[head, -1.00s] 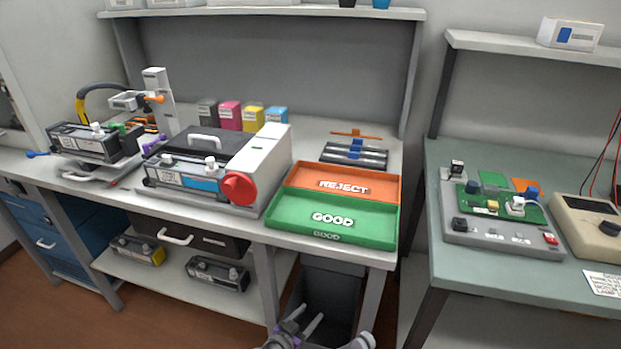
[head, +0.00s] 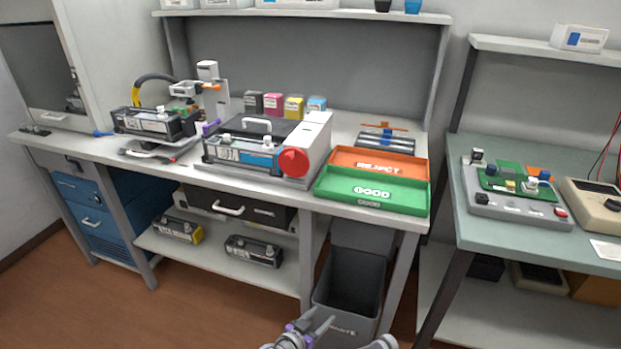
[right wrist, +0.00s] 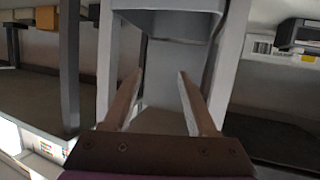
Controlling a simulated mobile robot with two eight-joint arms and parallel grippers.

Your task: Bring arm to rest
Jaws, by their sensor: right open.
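My right gripper (head: 318,330) shows at the bottom edge of the head view, in front of the dark waste bin (head: 350,287). In the right wrist view its two fingers (right wrist: 158,85) are spread apart with nothing between them. The bin's grey body (right wrist: 170,25) appears beyond the fingertips, apart from them. My left gripper is not in view.
The workbench holds a cartridge machine (head: 265,150), an orange reject tray (head: 375,163) and a green good tray (head: 375,190). Cartridges (head: 253,250) lie on the lower shelf. A green-topped table (head: 500,228) stands at right. Brown floor (head: 200,315) is clear at left.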

